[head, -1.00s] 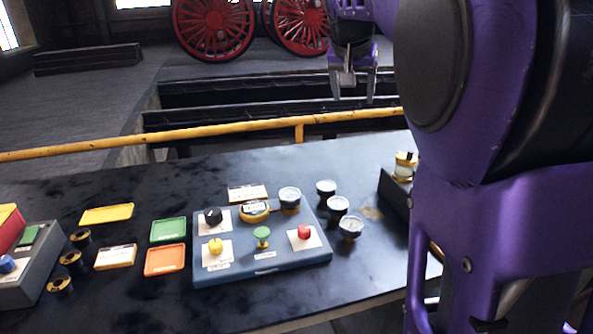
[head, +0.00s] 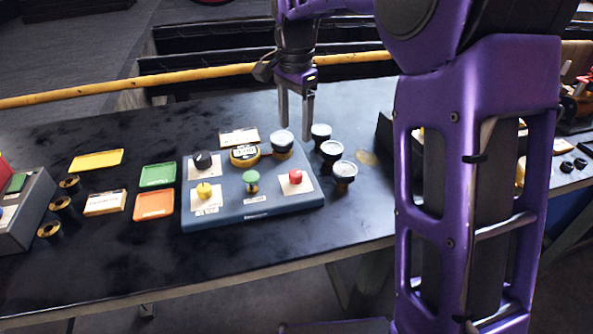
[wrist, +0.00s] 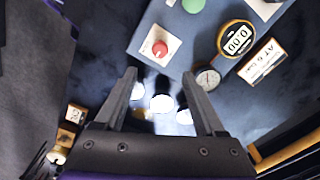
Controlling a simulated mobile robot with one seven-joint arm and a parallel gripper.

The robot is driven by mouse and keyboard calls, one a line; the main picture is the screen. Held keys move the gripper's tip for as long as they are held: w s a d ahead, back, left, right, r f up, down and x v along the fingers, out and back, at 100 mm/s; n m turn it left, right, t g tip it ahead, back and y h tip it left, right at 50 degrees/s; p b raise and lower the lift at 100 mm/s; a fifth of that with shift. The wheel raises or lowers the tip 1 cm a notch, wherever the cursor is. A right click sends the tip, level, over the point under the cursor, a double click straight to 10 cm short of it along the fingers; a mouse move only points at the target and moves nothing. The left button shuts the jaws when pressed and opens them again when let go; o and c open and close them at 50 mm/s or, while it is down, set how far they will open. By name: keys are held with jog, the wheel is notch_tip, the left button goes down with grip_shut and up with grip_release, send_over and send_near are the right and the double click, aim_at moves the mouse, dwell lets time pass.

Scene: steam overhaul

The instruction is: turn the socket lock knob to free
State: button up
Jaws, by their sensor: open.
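A blue-grey panel (head: 262,211) on the bench carries a black knob (head: 203,160), a yellow knob (head: 204,190), a green knob (head: 251,178) and a red knob (head: 296,177). Their labels are too small to read, so I cannot tell which is the socket lock knob. My gripper (head: 296,122) is open and empty, pointing down above the panel's back right.
Three loose gauges (head: 332,150) stand right of the panel. Green (head: 158,175), orange (head: 154,204) and yellow (head: 96,160) trays lie left of it, with several black-and-brass fittings (head: 61,205). A yellow rail (head: 130,87) runs behind the bench. The bench front is clear.

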aim_at(296, 172)
notch_tip(296, 172, down, 13)
jog(key=shift+f+b, duration=0.1)
jog(key=shift+b, duration=0.85)
grip_shut()
